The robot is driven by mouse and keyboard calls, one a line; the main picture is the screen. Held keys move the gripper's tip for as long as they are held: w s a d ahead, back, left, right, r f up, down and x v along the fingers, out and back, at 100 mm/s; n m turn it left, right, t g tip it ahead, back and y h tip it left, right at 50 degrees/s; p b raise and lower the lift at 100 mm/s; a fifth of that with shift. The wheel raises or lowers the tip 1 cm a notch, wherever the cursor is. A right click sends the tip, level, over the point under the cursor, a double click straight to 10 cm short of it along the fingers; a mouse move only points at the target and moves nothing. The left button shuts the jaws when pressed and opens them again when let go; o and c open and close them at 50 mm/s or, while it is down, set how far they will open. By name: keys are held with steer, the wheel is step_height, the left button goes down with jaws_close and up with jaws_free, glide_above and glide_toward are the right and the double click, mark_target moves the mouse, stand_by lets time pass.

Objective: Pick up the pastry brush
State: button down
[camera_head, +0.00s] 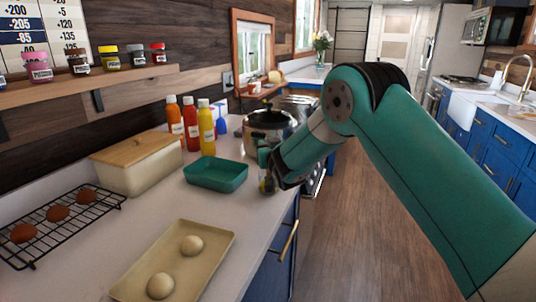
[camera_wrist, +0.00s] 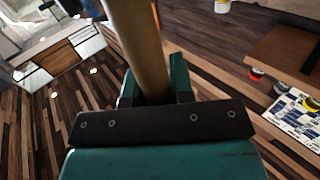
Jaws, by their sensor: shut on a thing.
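My gripper (camera_wrist: 154,90) is shut on a tan, rod-like handle, which looks like the wooden handle of the pastry brush (camera_wrist: 138,40). The handle runs up between the two green fingers and out of the top of the wrist view. Its bristles cannot be made out. In the head view my gripper (camera_head: 268,172) is at the counter's right edge, just right of the teal tray. There the dark wrist hides most of what it holds, and a small pale-yellow patch below it is too small to tell.
A teal tray (camera_head: 216,187) sits left of my gripper and a steel pot (camera_head: 268,121) stands behind it. Sauce bottles (camera_head: 207,135), a lidded bread box (camera_head: 150,175), a cooling rack (camera_head: 62,222) and a baking tray with dough balls (camera_head: 223,232) are on the counter (camera_head: 110,225). The floor to the right is clear.

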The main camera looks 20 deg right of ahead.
step_height(320, 180, up, 20)
steer(key=b, duration=0.3)
steer(key=shift+f, duration=0.15)
stand_by(1.9)
step_height(320, 180, down, 19)
steer(key=p, duration=0.7)
steer(key=shift+s+f+b, duration=0.1)
steer(key=shift+f+b, duration=0.7)
steer(key=shift+b, duration=0.2)
stand_by(2.2)
